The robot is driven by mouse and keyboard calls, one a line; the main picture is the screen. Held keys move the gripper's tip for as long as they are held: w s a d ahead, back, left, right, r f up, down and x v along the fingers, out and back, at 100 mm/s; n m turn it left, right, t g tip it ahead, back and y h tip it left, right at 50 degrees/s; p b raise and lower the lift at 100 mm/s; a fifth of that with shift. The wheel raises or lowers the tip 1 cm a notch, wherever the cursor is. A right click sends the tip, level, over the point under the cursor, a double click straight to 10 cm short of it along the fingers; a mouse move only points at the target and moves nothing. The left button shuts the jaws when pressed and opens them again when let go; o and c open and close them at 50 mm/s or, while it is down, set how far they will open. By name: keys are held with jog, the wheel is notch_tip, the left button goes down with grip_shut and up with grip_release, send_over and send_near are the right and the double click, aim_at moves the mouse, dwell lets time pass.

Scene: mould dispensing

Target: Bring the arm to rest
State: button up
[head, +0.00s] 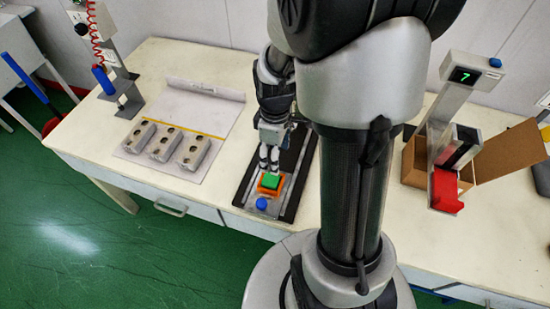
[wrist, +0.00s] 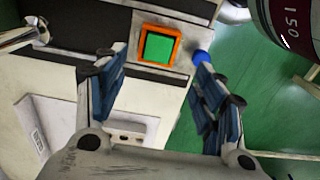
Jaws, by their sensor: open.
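My gripper (head: 269,160) is over the work table (head: 225,72), just behind a green button (head: 271,181) in an orange frame. In the wrist view my gripper (wrist: 160,75) has its two fingers wide apart with nothing between them.
Three grey moulds (head: 164,146) stand on a light mat at the left. A blue knob (head: 262,203) sits before the button. At the right are a dispenser stand (head: 440,110) reading 7, a red piece (head: 445,192) and an open cardboard box (head: 510,150). A blue-handled tool (head: 103,79) hangs at the left.

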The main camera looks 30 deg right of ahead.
dwell(0.4)
jog(key=s+a+r+m+t, duration=0.1)
jog(key=s+a+r+m, duration=0.1)
jog(key=r, duration=0.4)
jog(key=s+a+r+m+t, duration=0.2)
jog(key=s+a+r+m, duration=0.1)
jog(key=s+a+r, duration=0.2)
jog(key=s+a+r+m+t, duration=0.1)
jog(key=s+a+r+m, duration=0.1)
jog(key=s+a+r, duration=0.2)
notch_tip(320, 180, up, 4)
jog(key=shift+s+a+f+m+t, duration=0.1)
jog(key=shift+s+a+m+t, duration=0.2)
jog(key=shift+s, duration=0.5)
